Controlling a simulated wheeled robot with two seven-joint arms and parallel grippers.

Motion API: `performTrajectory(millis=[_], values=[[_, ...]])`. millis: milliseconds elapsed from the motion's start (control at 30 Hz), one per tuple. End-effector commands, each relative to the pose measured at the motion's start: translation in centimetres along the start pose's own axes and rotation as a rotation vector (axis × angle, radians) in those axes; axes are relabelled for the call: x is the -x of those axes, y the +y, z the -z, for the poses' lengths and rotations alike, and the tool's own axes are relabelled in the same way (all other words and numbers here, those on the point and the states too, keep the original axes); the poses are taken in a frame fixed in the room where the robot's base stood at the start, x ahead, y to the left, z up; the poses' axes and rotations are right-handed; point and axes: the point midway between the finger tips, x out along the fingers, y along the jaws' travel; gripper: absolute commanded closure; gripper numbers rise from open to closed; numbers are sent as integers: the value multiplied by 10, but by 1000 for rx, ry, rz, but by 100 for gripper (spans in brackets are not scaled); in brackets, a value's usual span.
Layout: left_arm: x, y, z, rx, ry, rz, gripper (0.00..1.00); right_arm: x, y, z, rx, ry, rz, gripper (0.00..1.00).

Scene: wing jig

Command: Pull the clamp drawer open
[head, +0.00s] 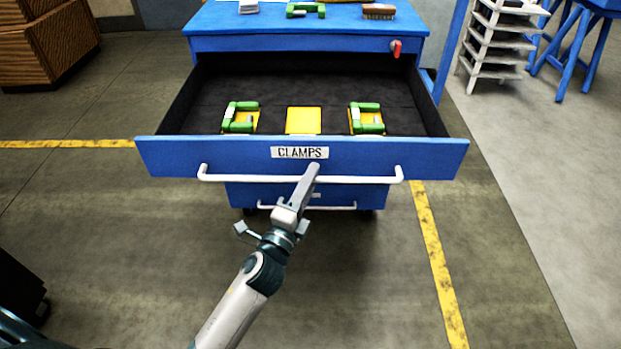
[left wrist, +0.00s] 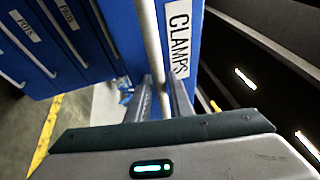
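The blue clamp drawer (head: 220,158), labelled CLAMPS, is pulled well out of the blue cabinet (head: 340,22) in the head view. Its white bar handle (head: 360,180) runs across the front. My left gripper (head: 311,175) is at the middle of this handle. In the left wrist view the handle (left wrist: 150,40) passes between my two fingers (left wrist: 162,95), which look closed around it. Inside the drawer are two green clamps (head: 240,118) (head: 367,118) on yellow pads and an empty yellow pad (head: 303,120) between them. My right gripper is not in view.
A lower drawer handle (head: 330,207) shows beneath the open drawer. A red knob (head: 396,48) sits on the cabinet's upper right. A brush (head: 379,11) and another green clamp (head: 305,9) lie on top. A white rack (head: 497,40) stands right; floor in front is clear.

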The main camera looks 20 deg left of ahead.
Motion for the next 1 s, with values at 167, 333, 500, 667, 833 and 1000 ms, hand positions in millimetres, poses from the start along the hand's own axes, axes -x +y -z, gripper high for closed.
performTrajectory(millis=[167, 333, 500, 667, 833, 1000], values=[[0, 0, 0, 0, 1, 1, 80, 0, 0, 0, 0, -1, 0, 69], [6, 1, 0, 0, 1, 0, 80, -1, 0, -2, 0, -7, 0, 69], [22, 2, 1, 1, 1, -1, 80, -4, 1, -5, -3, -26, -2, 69], [46, 3, 1, 1, 1, -1, 80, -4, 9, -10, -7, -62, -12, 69], [77, 3, 0, 1, -1, -2, 80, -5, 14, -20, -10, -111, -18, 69], [106, 4, 0, 2, 0, -3, 80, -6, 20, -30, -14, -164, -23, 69]])
